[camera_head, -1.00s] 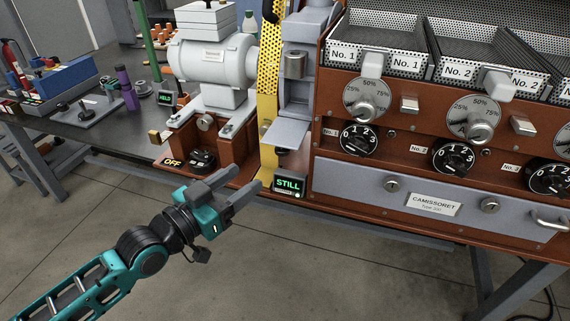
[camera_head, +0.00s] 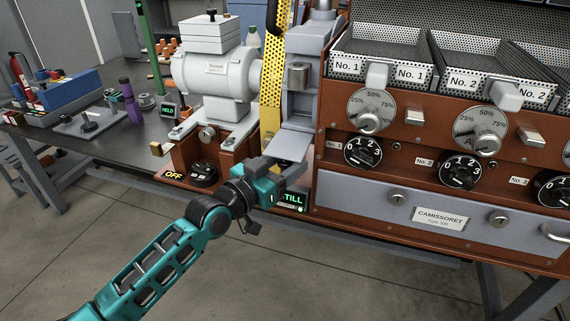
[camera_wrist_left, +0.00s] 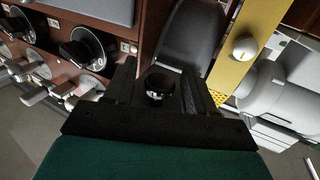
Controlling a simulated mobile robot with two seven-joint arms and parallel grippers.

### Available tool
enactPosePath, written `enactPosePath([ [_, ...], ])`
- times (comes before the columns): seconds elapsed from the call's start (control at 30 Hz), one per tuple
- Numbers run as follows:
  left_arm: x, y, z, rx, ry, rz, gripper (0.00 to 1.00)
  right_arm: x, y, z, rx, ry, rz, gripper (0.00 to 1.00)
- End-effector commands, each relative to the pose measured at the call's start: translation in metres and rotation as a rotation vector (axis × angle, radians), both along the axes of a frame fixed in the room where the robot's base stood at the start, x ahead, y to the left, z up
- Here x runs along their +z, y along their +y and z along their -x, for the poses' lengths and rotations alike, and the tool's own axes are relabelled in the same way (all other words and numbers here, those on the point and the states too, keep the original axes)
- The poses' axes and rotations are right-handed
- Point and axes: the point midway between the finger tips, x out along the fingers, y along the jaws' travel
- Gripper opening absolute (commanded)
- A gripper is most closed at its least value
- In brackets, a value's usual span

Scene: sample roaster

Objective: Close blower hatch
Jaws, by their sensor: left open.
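The blower hatch (camera_head: 290,145) is a light grey flap that juts out from the lower front of the grey blower housing (camera_head: 299,103), so it looks open. My left gripper (camera_head: 283,169) is right at the flap's front, above the STILL display (camera_head: 291,199), and is open. In the left wrist view a round black knob (camera_wrist_left: 159,86) shows between the fingers of my left gripper (camera_wrist_left: 158,78). I cannot tell whether the fingers touch it. The gripper hides the knob in the head view. My right gripper is in neither view.
The brown roaster cabinet (camera_head: 385,186) with dials and switches stands close to the right. A yellow perforated guard (camera_head: 272,95) and the grey motor (camera_head: 214,71) are to the left. An OFF switch (camera_head: 203,173) is just left of my gripper. The floor in front is clear.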

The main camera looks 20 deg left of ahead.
Motion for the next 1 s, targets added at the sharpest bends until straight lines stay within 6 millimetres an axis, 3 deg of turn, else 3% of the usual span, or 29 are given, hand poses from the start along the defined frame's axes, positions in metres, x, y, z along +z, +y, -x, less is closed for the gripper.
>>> enactPosePath([
  [0.2, 0.0001, -0.0002, -0.0002, 0.0, 0.0, 0.0, 0.55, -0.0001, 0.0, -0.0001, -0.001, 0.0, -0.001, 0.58],
  [0.8, 0.0, 0.0001, 0.0, 0.0, 0.0, -0.001, 0.0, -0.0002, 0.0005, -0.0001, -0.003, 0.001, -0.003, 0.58],
  [1.0, -0.0001, 0.0001, 0.0, 0.0, 0.0, -0.001, 0.0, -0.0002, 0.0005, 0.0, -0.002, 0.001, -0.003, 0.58],
])
